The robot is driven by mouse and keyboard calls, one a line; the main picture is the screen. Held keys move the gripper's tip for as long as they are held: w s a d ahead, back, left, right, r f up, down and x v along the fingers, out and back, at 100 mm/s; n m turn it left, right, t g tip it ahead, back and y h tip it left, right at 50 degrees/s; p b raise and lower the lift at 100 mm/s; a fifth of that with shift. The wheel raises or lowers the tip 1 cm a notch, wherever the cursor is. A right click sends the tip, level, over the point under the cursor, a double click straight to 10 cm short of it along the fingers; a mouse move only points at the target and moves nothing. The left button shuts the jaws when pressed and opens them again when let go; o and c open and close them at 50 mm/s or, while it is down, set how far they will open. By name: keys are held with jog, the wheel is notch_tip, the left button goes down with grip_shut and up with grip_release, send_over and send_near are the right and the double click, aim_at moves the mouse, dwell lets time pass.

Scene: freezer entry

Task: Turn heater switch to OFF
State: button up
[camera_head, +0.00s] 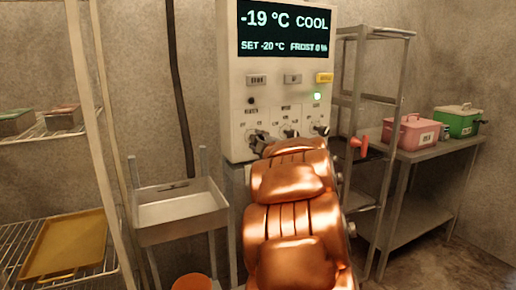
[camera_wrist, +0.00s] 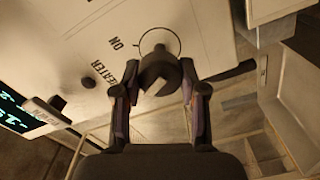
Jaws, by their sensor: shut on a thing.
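The heater switch (camera_wrist: 160,66) is a dark round knob with a pale notch on the white control panel (camera_wrist: 60,45). The words HEATER and ON are printed to its left in the wrist view; no OFF label is readable there. My gripper (camera_wrist: 160,82) has a finger on each side of the knob and is shut on it. In the head view my gripper (camera_head: 264,138) is at the leftmost of the panel's lower switches, mostly hidden behind my copper-coloured arm. The switch's exact setting cannot be told.
A white tray stand (camera_head: 180,215) is at left below the panel. A metal rack (camera_head: 372,100) and a table with a pink box (camera_head: 408,133) and green box (camera_head: 458,121) stand right.

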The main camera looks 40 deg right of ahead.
jog(key=shift+f+n+b, duration=0.1)
jog(key=shift+n+b, duration=0.3)
jog(key=shift+n, duration=0.2)
jog(key=o, duration=1.2)
jog(key=shift+c, duration=0.2)
jog(key=v, duration=1.2)
jog(key=shift+w+a, duration=0.1)
jog(key=shift+w, duration=0.05)
